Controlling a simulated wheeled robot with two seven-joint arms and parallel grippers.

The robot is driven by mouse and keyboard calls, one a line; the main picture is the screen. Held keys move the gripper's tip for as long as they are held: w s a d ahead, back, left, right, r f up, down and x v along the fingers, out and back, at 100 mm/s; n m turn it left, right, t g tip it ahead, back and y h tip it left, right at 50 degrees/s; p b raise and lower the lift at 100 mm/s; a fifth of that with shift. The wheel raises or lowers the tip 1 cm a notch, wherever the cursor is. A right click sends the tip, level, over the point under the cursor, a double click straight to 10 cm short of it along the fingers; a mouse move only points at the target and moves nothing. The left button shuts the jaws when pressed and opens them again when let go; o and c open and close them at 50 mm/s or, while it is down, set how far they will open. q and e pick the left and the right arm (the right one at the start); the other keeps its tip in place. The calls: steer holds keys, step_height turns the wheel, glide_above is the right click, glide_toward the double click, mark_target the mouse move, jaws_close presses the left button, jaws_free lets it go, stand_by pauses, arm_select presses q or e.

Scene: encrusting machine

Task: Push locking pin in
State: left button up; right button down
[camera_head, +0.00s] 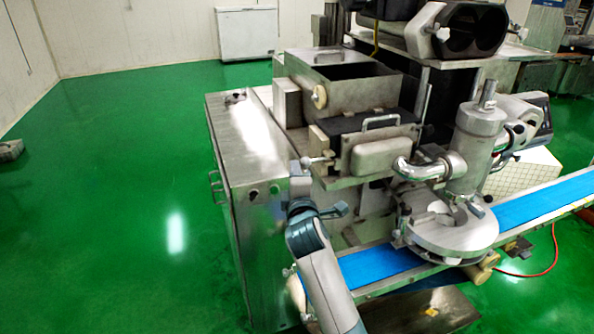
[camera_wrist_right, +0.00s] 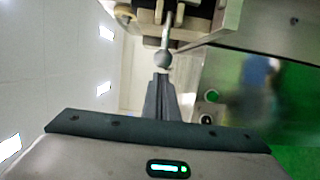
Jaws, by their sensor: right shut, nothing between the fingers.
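The locking pin (camera_head: 318,160) is a pale metal rod with a round knob, sticking out to the left from the front of the machine's upper block. In the right wrist view the knob of the locking pin (camera_wrist_right: 164,59) lies straight beyond my fingertips, with its rod running away into the block. My right gripper (camera_wrist_right: 160,77) is shut and empty, its dark fingers pointing at the knob. The tips look very close to it; I cannot tell whether they touch. In the head view my right wrist covers part of the machine front. My left gripper is not in view.
The steel cabinet (camera_head: 250,140) with buttons stands close by my right gripper. A blue conveyor belt (camera_head: 380,262) runs across below, under the round steel head (camera_head: 450,235). A pipe and a handled cover lie right of the pin. Green floor is open at the left.

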mark_target(307, 165)
steer(key=shift+w+d+p, duration=0.3)
steer(key=shift+d, duration=0.3)
steer(key=shift+w+d+p, duration=0.25)
steer(key=shift+d, duration=0.35)
steer(key=shift+w+d, duration=0.1)
steer(key=shift+d, duration=0.35)
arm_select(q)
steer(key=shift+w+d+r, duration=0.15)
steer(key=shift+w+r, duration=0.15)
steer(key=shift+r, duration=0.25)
arm_select(e)
steer(key=shift+a, duration=0.1)
